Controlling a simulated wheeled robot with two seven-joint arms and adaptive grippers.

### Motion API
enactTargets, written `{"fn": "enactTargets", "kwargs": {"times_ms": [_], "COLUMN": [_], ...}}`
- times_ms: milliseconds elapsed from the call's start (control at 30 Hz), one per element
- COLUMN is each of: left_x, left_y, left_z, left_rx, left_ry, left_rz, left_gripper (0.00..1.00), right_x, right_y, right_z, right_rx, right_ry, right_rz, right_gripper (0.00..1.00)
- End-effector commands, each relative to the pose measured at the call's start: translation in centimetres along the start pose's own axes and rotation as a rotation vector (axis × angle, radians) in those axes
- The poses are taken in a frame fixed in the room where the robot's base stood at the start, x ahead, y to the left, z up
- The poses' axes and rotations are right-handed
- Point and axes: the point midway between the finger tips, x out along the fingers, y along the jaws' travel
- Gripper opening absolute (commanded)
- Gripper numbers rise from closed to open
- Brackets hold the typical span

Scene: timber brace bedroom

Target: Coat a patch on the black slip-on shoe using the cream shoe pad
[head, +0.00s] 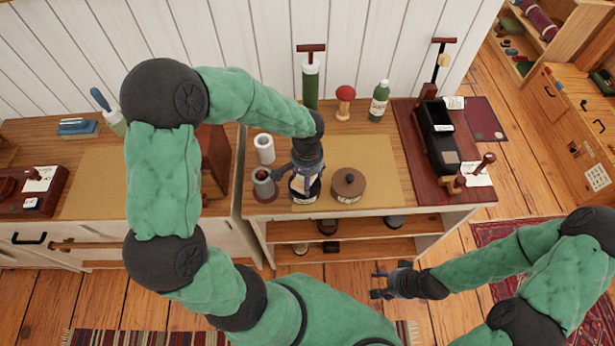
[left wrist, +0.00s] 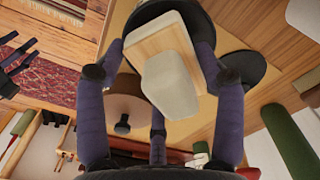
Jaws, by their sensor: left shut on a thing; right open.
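My left gripper (head: 305,172) is shut on the cream shoe pad (left wrist: 170,80), a pale block with a wooden layer, shown clearly in the left wrist view. The black slip-on shoe (head: 304,193) is on the bench below the left gripper, partly hidden by it. In the left wrist view black shoe parts (left wrist: 185,13) show behind the pad; whether the pad touches the shoe I cannot tell. My right gripper (head: 382,284) is open and empty, in front of the bench.
A round brown lidded pot (head: 348,186) stands just right of the shoe, and a grey cup (head: 264,183) just left. A white roll (head: 264,149), green bottle (head: 379,101) and red-topped brush (head: 344,103) stand behind. The tan mat (head: 378,160) is clear on its right.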

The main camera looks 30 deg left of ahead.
Motion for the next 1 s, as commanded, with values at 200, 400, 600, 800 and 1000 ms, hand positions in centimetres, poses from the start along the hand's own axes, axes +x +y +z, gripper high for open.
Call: {"fn": "enactTargets", "kwargs": {"times_ms": [200,400,600,800,1000], "left_x": [0.16,0.37,0.58,0.78,0.99], "left_y": [-0.01,-0.01,-0.01,-0.01,-0.01], "left_z": [-0.02,-0.02,-0.02,-0.02,-0.02], "left_rx": [0.000,0.000,0.000,0.000,0.000], "left_ry": [0.000,0.001,0.001,0.001,0.001], "left_rz": [0.000,0.000,0.000,0.000,0.000], "left_gripper": [0.42,0.42,0.42,0.42,0.42], "right_x": [0.14,0.31,0.47,0.63,0.79], "right_y": [0.05,0.11,0.17,0.22,0.28], "right_z": [-0.01,-0.01,-0.01,-0.02,-0.02], "right_rx": [0.000,0.000,0.000,0.000,0.000], "right_ry": [0.000,0.000,0.000,0.000,0.000], "right_rz": [0.000,0.000,0.000,0.000,0.000], "right_gripper": [0.56,0.56,0.56,0.56,0.56]}}
